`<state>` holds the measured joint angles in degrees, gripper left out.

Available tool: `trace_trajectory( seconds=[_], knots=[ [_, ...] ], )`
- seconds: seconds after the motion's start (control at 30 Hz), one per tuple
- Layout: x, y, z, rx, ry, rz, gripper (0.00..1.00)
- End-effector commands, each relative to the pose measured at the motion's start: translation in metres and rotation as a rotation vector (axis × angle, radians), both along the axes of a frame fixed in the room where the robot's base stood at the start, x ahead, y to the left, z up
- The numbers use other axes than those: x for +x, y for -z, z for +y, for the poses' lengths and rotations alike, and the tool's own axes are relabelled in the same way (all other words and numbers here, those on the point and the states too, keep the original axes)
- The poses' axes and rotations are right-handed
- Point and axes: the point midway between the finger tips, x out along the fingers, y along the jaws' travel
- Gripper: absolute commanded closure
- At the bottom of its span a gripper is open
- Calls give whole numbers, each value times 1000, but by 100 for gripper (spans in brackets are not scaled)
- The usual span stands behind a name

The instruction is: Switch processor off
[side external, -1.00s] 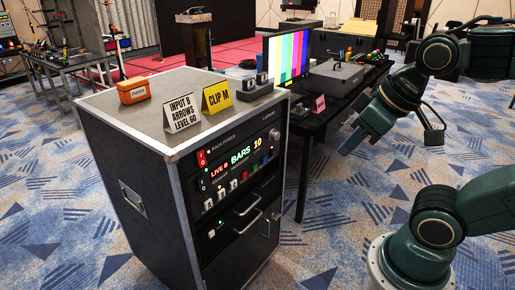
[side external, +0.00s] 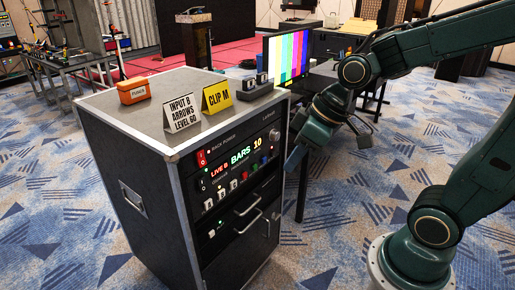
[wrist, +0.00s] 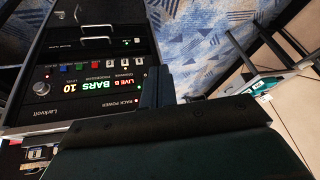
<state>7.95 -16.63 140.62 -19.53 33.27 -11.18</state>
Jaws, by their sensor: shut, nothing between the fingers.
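The processor panel (side external: 247,168) is set in the front of a black rack cabinet (side external: 150,150). Its display is lit and reads LIVE B, BARS and 10. A red rocker switch (side external: 201,158) sits at the panel's upper left beside the RACK POWER label. White keys, coloured buttons and a knob (side external: 274,135) are also on the panel. My gripper (side external: 292,160) is shut and empty, just right of the cabinet's front edge, apart from the panel. In the wrist view the panel (wrist: 75,100) appears upside down, left of my shut fingers (wrist: 158,88); the red switch is not visible there.
On the cabinet top stand a white card (side external: 181,113) reading INPUT B ARROWS LEVEL 60, a yellow CLIP M card (side external: 217,96) and an orange box (side external: 133,90). Cabinet handles (side external: 248,222) project below the panel. A monitor (side external: 287,58) showing colour bars stands behind.

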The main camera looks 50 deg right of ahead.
Motion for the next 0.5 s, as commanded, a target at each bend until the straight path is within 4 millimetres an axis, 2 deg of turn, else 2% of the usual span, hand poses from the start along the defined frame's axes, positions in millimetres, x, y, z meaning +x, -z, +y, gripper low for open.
trace_trajectory(
  seconds=[0.5],
  knots=[
    [49, 46, 21, 183, -124, 4, 100]
  ],
)
